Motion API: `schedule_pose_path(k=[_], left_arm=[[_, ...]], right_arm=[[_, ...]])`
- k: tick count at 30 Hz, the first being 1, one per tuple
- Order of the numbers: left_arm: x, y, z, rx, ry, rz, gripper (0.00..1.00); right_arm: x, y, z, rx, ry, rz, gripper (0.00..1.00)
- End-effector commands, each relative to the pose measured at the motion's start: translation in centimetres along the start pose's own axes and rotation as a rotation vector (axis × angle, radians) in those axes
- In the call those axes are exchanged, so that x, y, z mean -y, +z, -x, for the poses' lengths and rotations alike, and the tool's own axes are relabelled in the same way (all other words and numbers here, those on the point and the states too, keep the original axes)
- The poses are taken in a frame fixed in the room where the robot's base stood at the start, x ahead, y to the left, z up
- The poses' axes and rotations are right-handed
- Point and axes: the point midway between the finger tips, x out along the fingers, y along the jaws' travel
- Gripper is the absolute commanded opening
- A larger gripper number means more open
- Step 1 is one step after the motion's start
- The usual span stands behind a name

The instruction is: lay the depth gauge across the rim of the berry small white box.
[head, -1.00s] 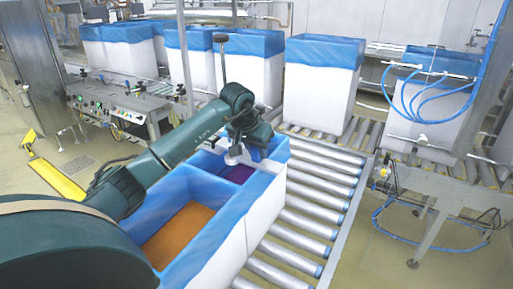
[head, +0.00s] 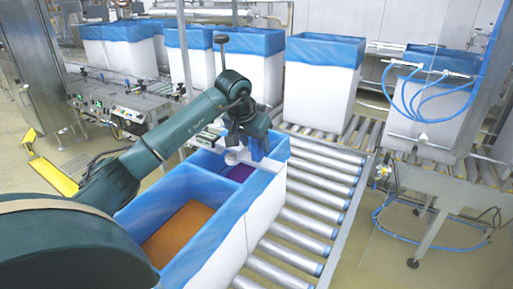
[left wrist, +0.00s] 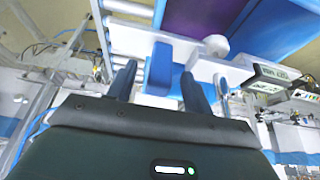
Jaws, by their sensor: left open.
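The berry small white box (head: 270,190) stands on the roller conveyor, with a blue liner over its rim and purple contents (head: 240,173) inside. The depth gauge (head: 258,162) is a pale bar at the box's far side, over the opening; I cannot tell whether it touches the rim. In the left wrist view, the gauge's white bar (left wrist: 142,42) carries a blue grip block (left wrist: 159,68), a round white knob and a small display (left wrist: 268,80). My left gripper (left wrist: 158,72) is open, its fingers apart on both sides of the blue block. My right gripper is not in view.
A matching box with orange-brown contents (head: 178,232) adjoins the berry box on the near side. Bare rollers (head: 310,205) lie to the right. Several blue-lined white boxes (head: 322,85) stand behind, and a control bench (head: 120,100) is at the left.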

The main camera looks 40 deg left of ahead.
Motion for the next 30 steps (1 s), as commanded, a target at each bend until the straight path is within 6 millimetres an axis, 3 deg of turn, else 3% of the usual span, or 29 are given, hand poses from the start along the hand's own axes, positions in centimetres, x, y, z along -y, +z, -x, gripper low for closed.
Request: schedule_pose_path(k=[6, 13, 18, 30], left_arm=[[0.1, -0.1, 5.2, -0.007, -0.003, -0.002, 0.51], [0.0, -0.1, 9.1, -0.004, -0.002, 0.0, 0.51], [0.0, 0.0, 10.3, -0.002, -0.001, -0.001, 0.51], [0.0, 0.0, 10.4, -0.001, -0.001, -0.001, 0.51]], right_arm=[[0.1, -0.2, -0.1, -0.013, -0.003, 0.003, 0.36], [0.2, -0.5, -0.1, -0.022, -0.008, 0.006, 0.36], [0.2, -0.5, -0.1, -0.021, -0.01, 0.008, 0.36], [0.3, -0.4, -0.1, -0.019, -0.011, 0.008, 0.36]])
